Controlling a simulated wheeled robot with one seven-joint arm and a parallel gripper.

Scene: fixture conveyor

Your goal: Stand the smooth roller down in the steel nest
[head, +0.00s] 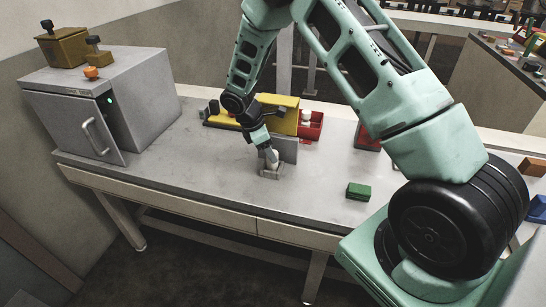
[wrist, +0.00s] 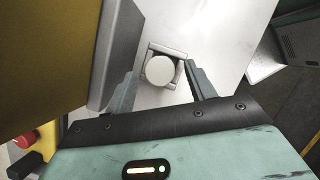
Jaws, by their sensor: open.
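In the wrist view the pale round end of the smooth roller (wrist: 160,70) faces the camera, inside the square frame of the steel nest (wrist: 168,47). The roller appears upright; how deep it sits is not clear. My gripper (wrist: 161,73) is open, with one finger on each side of the roller and a visible gap at both. In the head view my gripper (head: 268,152) points down just above the nest (head: 270,174) on the bench, and the pale roller (head: 274,160) shows small between them, partly hidden.
A grey upright plate (head: 288,149) and a yellow housing (head: 285,113) stand close behind the nest. A green block (head: 358,191) lies to the right. A grey cabinet (head: 145,95) with its door ajar stands left. The bench between is clear.

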